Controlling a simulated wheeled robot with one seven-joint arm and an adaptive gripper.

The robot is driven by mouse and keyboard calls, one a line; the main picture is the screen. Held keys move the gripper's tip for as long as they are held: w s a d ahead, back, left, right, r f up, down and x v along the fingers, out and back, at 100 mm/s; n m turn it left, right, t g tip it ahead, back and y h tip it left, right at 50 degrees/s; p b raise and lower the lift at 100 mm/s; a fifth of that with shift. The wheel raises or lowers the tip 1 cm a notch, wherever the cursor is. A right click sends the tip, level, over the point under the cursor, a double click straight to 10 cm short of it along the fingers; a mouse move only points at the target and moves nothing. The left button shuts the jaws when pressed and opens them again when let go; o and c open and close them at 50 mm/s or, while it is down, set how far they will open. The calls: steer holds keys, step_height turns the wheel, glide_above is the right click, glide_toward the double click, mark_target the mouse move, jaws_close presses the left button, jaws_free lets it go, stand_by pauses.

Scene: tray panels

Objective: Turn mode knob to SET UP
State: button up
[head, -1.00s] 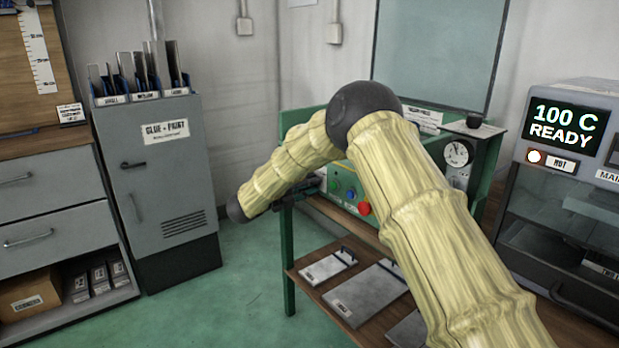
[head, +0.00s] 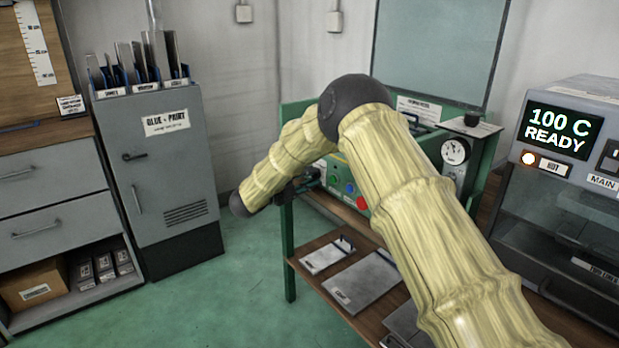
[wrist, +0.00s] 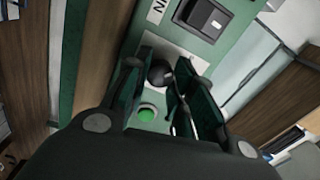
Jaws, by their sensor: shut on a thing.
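The mode knob (wrist: 158,75) is a dark round knob on the pale front plate of the green machine, seen in the wrist view between my fingers. My gripper (wrist: 155,72) is shut on it, with one dark green finger on either side. The knob's pointer and any SET UP mark cannot be made out. In the head view my gripper (head: 306,182) is a small dark shape at the left end of the machine's panel (head: 341,176), and my pale ribbed arm covers much of the machine. The knob is hidden there.
A green button (wrist: 147,114) is close by the knob, and a black rocker switch (wrist: 207,18) sits farther along. A red button (head: 362,203) and a blue one (head: 349,188) are on the panel. A grey cabinet (head: 165,165) stands left. Green floor is clear between.

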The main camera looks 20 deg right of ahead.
steer(key=o, duration=1.1)
steer(key=shift+c, duration=0.2)
steer(key=v, duration=1.2)
steer(key=shift+f, duration=0.1)
